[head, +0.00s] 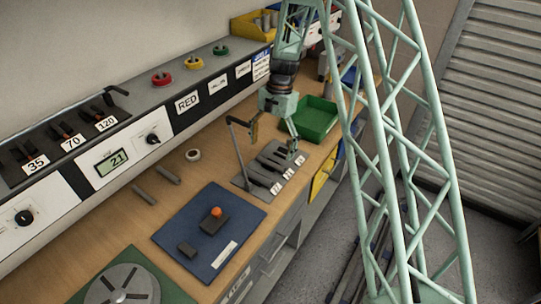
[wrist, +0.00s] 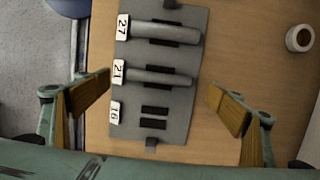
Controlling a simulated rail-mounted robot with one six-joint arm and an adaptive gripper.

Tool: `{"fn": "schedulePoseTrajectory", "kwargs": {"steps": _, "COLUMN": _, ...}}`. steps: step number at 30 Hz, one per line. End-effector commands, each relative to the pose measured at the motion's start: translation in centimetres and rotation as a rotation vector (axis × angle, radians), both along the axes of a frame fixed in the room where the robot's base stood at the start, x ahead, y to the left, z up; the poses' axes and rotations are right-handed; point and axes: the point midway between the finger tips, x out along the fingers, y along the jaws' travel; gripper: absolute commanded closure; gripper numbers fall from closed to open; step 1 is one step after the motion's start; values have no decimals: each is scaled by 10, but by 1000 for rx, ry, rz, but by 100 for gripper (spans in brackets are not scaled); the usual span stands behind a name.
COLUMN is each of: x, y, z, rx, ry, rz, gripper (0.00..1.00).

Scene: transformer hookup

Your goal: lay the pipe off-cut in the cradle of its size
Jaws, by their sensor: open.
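The grey cradle board (wrist: 190,112) has rows labelled 27, 21 and 16 in the wrist view; it also shows in the head view (head: 240,182). A grey pipe piece (wrist: 155,76) lies across the row labelled 21. A thicker grey pipe piece (wrist: 160,32) lies across the row labelled 27. The row labelled 16 (wrist: 154,124) is empty, with its dark slots bare. My gripper (wrist: 160,92) is open above the board, its fingers apart on either side of the row 21 pipe and not visibly touching it. It also shows in the head view (head: 274,146).
Two loose grey pipe pieces (head: 145,195) (head: 168,175) lie on the bench, left of the board. A green bin (head: 318,118), a blue mat (head: 180,238) and a pale ring (head: 193,155) are nearby. The panel display (head: 116,161) reads 21.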

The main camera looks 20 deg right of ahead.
Motion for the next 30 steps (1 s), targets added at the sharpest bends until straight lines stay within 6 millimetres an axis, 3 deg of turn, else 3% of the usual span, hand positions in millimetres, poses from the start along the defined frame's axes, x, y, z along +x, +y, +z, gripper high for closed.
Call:
{"fn": "schedulePoseTrajectory", "kwargs": {"steps": 9, "x": 7, "y": -7, "z": 47, "rx": -2, "ry": -3, "rz": 1, "gripper": 13}}
{"fn": "schedulePoseTrajectory", "kwargs": {"steps": 15, "x": 9, "y": -10, "z": 67, "rx": -1, "ry": -2, "rz": 1, "gripper": 13}}
{"fn": "schedulePoseTrajectory", "kwargs": {"steps": 30, "x": 10, "y": -11, "z": 76, "rx": 0, "ry": 0, "rz": 0, "gripper": 13}}
